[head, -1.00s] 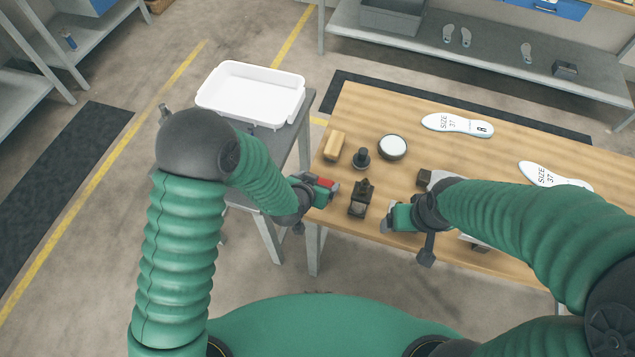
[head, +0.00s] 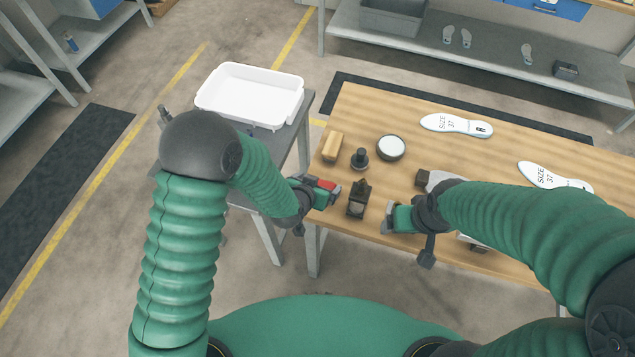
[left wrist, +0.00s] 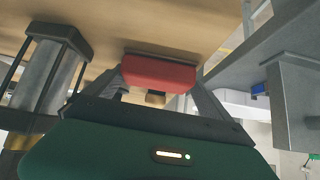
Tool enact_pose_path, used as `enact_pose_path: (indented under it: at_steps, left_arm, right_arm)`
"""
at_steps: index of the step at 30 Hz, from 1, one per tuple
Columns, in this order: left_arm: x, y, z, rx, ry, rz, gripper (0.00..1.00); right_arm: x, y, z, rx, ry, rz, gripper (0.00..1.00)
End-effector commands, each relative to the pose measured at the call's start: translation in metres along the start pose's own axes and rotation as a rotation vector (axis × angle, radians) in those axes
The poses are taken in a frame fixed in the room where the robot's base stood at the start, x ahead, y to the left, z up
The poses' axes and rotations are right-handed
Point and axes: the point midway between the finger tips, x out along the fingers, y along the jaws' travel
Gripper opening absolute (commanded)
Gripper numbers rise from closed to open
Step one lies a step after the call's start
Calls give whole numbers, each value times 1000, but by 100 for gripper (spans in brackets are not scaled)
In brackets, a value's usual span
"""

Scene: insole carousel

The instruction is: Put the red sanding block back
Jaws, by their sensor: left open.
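The red sanding block (head: 326,184) is at the left front edge of the wooden table (head: 600,188). My left gripper (head: 331,193) is there with its jaws open. In the left wrist view the red block (left wrist: 158,73) lies between the spread fingers (left wrist: 160,97), close against the wooden surface. Whether either finger touches it, I cannot tell. My right gripper (head: 390,216) is over the table front to the right, beside a dark tool. Its fingers are partly hidden, so its opening is unclear.
A tan block (head: 332,147), a dark knobbed tool (head: 360,158), a round white-topped tin (head: 391,148) and a dark stand (head: 358,200) crowd the left table end. White insoles (head: 456,125) lie farther right. A white tray (head: 250,72) stands on the grey side table.

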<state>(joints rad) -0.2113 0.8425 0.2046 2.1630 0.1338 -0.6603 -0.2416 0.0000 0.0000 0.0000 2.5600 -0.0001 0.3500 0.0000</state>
Motion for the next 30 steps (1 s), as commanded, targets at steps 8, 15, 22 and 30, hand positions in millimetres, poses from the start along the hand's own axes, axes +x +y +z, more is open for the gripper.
enact_pose_path:
  at_steps: [8, 15, 22, 30]
  left_arm:
    - [0, 3, 5, 3, -12, 7, 100]
    - [-1, 3, 5, 4, -14, 8, 100]
    - [-36, 3, 1, 5, -8, 6, 100]
    - [-103, 1, -2, 3, -3, 3, 100]
  right_arm:
    - [1, 0, 0, 0, 0, 0, 82]
    - [-1, 0, 0, 0, 0, 0, 82]
    - [-2, 0, 0, 0, 0, 0, 82]
    - [-5, 0, -1, 0, 0, 0, 82]
